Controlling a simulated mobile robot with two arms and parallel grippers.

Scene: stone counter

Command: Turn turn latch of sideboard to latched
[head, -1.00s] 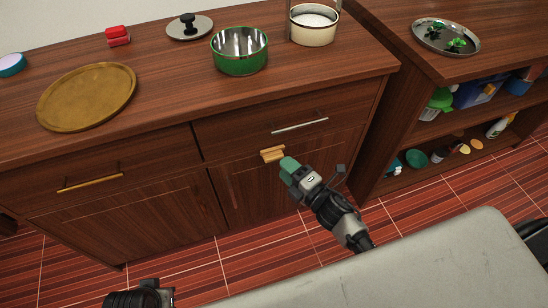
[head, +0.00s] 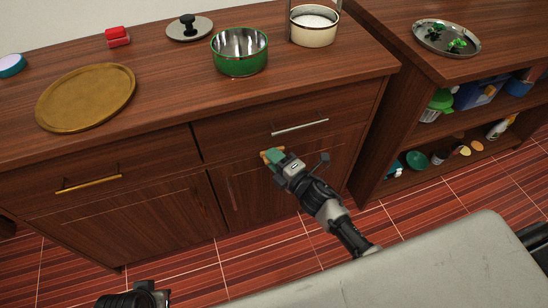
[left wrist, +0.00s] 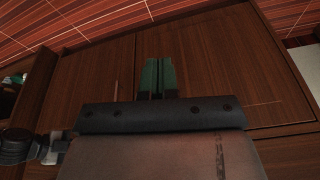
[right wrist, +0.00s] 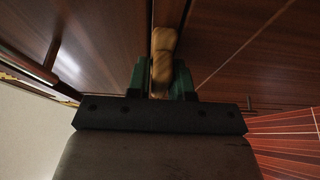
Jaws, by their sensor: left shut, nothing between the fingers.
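The turn latch of the sideboard is a small light-wood knob (head: 265,154) on the lower door, below the silver drawer handle. My right gripper (head: 272,157) is at it and partly hides it in the head view. In the right wrist view the green fingers (right wrist: 161,80) sit close on both sides of the latch (right wrist: 162,45), shut on it. The sideboard (head: 150,215) is dark brown wood with its doors flush. My left gripper (left wrist: 158,78) is shut and empty, pointing toward the sideboard's lower front; in the head view only part of its arm shows at the bottom.
A silver handle (head: 300,127) and a brass handle (head: 88,184) stick out from the drawers. A tray (head: 86,97), a green pot (head: 239,52) and other items stand on top. An open shelf unit (head: 400,100) is at the right. A grey surface (head: 400,270) lies in front.

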